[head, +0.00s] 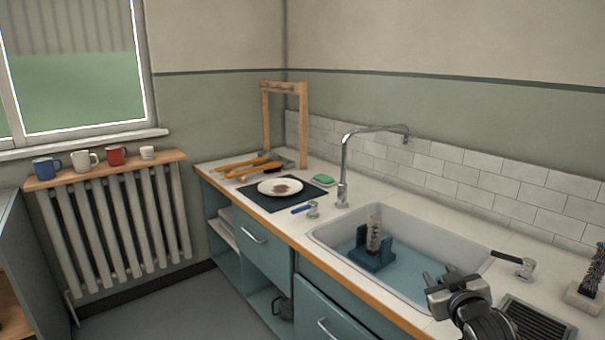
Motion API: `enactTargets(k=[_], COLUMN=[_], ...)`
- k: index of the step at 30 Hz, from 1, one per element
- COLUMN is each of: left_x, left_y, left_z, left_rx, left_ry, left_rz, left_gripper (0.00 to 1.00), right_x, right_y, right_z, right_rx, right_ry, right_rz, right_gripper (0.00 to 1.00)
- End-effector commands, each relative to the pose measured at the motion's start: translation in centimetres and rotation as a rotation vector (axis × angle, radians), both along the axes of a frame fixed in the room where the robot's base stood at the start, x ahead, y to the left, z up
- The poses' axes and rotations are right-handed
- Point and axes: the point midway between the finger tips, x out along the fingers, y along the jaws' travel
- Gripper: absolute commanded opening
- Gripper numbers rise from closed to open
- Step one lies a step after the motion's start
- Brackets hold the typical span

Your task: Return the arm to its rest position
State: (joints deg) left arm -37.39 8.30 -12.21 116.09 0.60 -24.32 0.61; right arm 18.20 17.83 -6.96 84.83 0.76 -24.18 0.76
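My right gripper (441,279) is at the lower right, above the front right corner of the sink. Its two fingers appear apart with nothing between them. My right arm comes in from the bottom edge. My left gripper is not in view. A blue holder (368,256) stands in the sink (400,284), with an upright bristled brush (375,229) in it. The holder is clear of my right gripper.
A tall tap (344,170) rises behind the sink. A white plate (281,187) lies on a dark mat (254,197), near a green sponge (323,180). A dark brush (597,264) stands in a pale block at the right edge. A grooved drainer (537,322) lies beside my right arm.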

Motion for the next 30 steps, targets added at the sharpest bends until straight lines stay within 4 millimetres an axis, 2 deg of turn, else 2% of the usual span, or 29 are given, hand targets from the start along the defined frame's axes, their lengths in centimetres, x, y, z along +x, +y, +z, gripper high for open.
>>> enactTargets(k=[1,5,8,9,12,15,18,22,30], left_x=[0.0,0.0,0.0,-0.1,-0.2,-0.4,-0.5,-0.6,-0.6], left_y=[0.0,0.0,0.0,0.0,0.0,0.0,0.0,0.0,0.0], left_z=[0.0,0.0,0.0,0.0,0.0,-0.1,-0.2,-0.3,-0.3], left_rx=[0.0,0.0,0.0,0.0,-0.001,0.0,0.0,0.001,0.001], left_ry=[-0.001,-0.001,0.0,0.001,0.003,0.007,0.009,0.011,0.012], left_rz=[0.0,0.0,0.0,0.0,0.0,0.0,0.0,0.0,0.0], left_gripper=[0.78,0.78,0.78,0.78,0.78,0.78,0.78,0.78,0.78], right_x=[-1.8,-7.2,-12.9,-15.4,-21.5,-26.8,-30.5,-32.8,-33.1], right_y=[1.3,4.6,7.6,8.7,11.3,13.2,14.5,15.2,15.3], right_z=[-2.4,-7.9,-11.9,-13.2,-15.7,-16.9,-17.3,-17.4,-17.4], right_rx=[0.01,0.044,0.086,0.108,0.162,0.214,0.251,0.276,0.28], right_ry=[0.036,0.125,0.206,0.239,0.318,0.385,0.431,0.461,0.465], right_rz=[0.02,0.069,0.109,0.121,0.148,0.16,0.164,0.164,0.164], right_gripper=[0.38,0.38,0.38,0.38,0.38,0.38,0.38,0.38,0.38])
